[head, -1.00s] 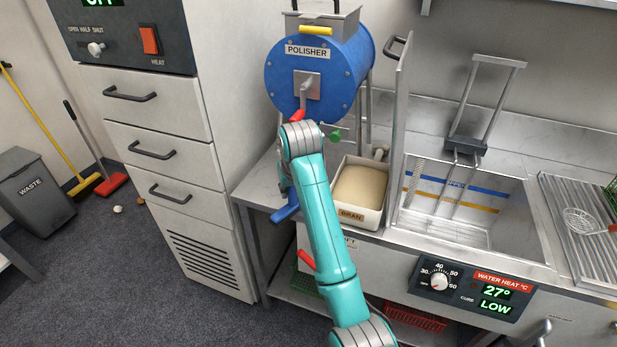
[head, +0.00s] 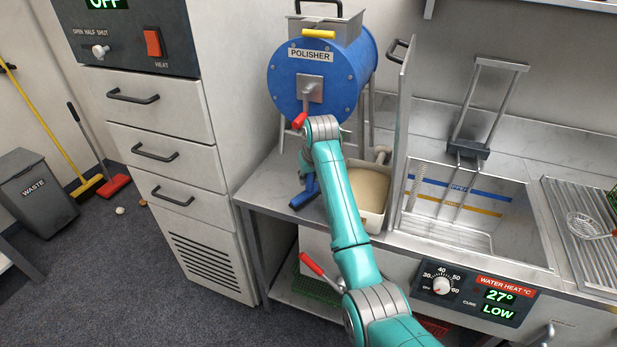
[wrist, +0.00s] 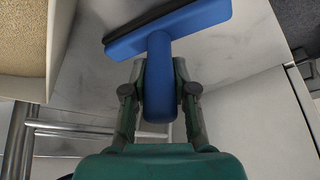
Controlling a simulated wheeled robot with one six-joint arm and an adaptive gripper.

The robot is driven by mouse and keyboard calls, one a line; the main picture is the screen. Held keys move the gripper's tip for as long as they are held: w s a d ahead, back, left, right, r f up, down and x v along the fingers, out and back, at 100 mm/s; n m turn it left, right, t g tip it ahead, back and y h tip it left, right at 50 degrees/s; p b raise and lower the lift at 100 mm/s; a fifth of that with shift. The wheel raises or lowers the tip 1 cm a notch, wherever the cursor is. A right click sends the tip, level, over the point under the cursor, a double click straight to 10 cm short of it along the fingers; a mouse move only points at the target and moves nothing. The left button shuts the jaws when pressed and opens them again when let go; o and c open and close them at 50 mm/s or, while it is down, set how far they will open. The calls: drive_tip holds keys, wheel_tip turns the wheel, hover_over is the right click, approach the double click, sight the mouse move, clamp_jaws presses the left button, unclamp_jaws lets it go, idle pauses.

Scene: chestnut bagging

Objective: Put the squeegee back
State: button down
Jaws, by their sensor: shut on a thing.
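The squeegee (wrist: 176,30) is blue, T-shaped, with a dark rubber edge along its head. In the wrist view its head points away from my gripper (wrist: 159,88), and both fingers are shut on its handle. In the head view part of the blue squeegee (head: 305,194) shows left of my arm, at the steel bench (head: 265,196) below the polisher. I cannot tell whether the squeegee touches the bench.
The blue polisher (head: 315,75) stands above the bench. A bran box (head: 371,222) is right of my arm, then an upright panel (head: 399,140) and the sink (head: 470,205). A drawer cabinet (head: 160,125) stands left. A red-handled lever (head: 312,264) sticks out below.

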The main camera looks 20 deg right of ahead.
drive_tip(key=shift+f, duration=0.1)
drive_tip(key=c, duration=0.9)
unclamp_jaws()
drive_tip(key=v, duration=1.2)
